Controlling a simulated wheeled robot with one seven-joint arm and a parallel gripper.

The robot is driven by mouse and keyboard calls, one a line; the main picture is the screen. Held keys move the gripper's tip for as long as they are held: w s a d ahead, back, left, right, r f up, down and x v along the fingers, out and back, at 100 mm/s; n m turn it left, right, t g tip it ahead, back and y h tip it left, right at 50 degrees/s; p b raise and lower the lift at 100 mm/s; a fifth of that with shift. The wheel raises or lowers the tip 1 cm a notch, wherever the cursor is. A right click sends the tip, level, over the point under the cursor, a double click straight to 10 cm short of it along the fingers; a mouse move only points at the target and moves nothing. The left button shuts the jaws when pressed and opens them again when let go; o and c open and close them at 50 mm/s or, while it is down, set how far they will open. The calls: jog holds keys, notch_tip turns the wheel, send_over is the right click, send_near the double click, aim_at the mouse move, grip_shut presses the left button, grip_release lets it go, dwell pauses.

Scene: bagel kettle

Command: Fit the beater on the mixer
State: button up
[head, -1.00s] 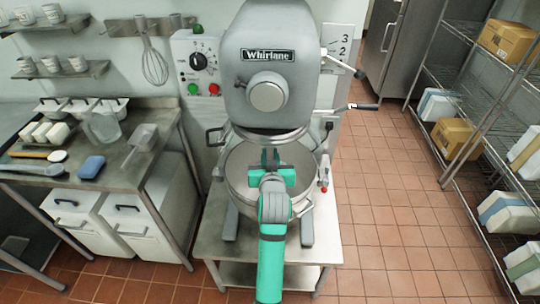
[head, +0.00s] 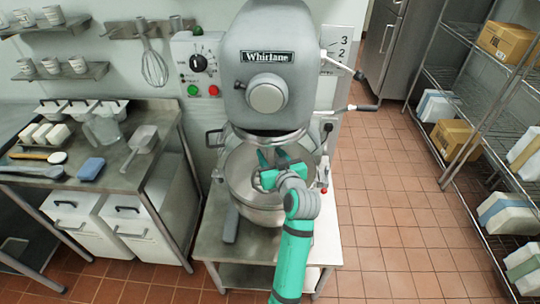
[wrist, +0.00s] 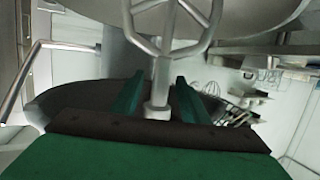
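The mixer (head: 266,68) stands ahead with its large bowl (head: 241,182) below the head. My gripper (head: 272,157) is between the bowl and the underside of the mixer head. The silver beater (wrist: 193,40) shows in the wrist view, with its loops toward the bowl. Its shaft (wrist: 160,85) stands between my two green fingers, with narrow gaps showing at its sides, so my gripper (wrist: 158,90) looks open around it. The far end of the shaft meets the dark edge of my gripper in the picture, and whether it joins the mixer is hidden.
A steel bench (head: 118,160) with a scoop (head: 141,140) and a blue sponge (head: 90,168) is at the left. Wire shelving (head: 447,150) with boxes is at the right. A lever (head: 355,108) sticks out from the mixer's right side. The tiled floor between mixer and shelving is clear.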

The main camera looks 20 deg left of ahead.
jog(key=shift+f, duration=0.2)
jog(key=shift+s+d, duration=0.1)
jog(key=shift+s, duration=0.1)
jog(key=v, duration=1)
jog(key=s+d+f+m+t+h, duration=0.1)
jog(key=s+d+f+m+h, duration=0.3)
jog(key=s+f, duration=0.45)
jog(key=s+d+f+m+t+h, duration=0.1)
jog(key=s+d+f+m+h, duration=0.1)
jog(key=s+d+f, duration=0.6)
jog(key=s+d+r+m+t+h, duration=0.1)
jog(key=s+d+h, duration=0.1)
jog(key=s, duration=2.2)
jog(key=shift+d+h, duration=0.2)
jog(key=shift+h, duration=0.4)
